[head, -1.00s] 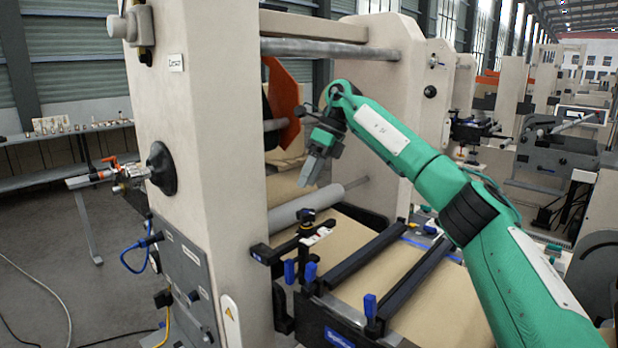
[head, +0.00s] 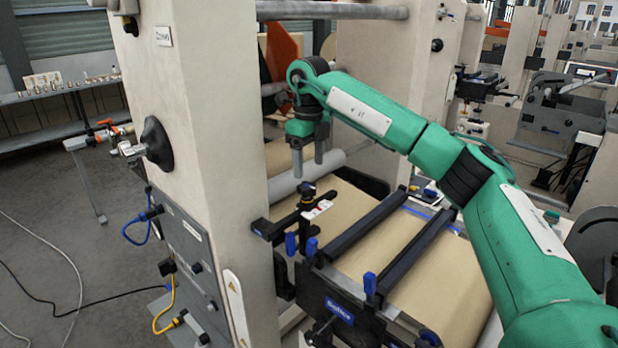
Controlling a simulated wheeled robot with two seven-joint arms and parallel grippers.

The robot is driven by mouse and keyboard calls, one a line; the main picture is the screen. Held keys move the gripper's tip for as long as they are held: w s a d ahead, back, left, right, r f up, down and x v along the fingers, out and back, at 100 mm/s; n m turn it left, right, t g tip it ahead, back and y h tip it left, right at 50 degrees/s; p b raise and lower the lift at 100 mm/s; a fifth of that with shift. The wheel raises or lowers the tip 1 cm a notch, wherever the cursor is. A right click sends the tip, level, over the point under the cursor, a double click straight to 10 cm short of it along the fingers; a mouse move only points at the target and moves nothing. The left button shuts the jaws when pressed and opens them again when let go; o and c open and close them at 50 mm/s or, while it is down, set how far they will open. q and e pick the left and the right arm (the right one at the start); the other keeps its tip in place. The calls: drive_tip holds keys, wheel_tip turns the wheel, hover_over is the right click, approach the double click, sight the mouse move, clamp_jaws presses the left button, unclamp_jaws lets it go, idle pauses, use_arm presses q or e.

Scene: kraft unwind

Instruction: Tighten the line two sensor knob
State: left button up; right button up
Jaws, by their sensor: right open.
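A black sensor bracket (head: 285,222) reaches from the machine frame over the brown paper web. A small dark upright knob (head: 307,192) stands on top of it, with a white and red sensor part (head: 317,210) beside it. My right gripper (head: 309,170) points straight down just above the knob. Its two grey fingers are apart with nothing between them. The fingertips look apart from the knob, but the exact gap is hard to tell. My left gripper is not in view.
A grey roller (head: 283,186) lies behind the bracket. Two black bars (head: 368,238) cross the brown web (head: 430,285) to the right. Blue clamp handles (head: 290,243) stand in front. The tall beige frame (head: 215,130) stands close on the left.

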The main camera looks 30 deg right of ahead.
sight(309, 186)
wheel_tip(309, 186, down, 4)
drive_tip(key=shift+s+f+p, duration=0.1)
drive_tip(key=shift+s+p, duration=0.05)
drive_tip(key=shift+p, duration=0.5)
drive_tip(key=shift+f, duration=0.75)
drive_tip(key=c, duration=1)
drive_tip(key=shift+f+n+b, duration=0.1)
drive_tip(key=shift+n+b, duration=0.3)
drive_tip(key=shift+n, duration=0.2)
drive_tip(key=shift+n+b, duration=0.4)
drive_tip(key=shift+n, duration=0.7)
drive_tip(key=o, duration=1)
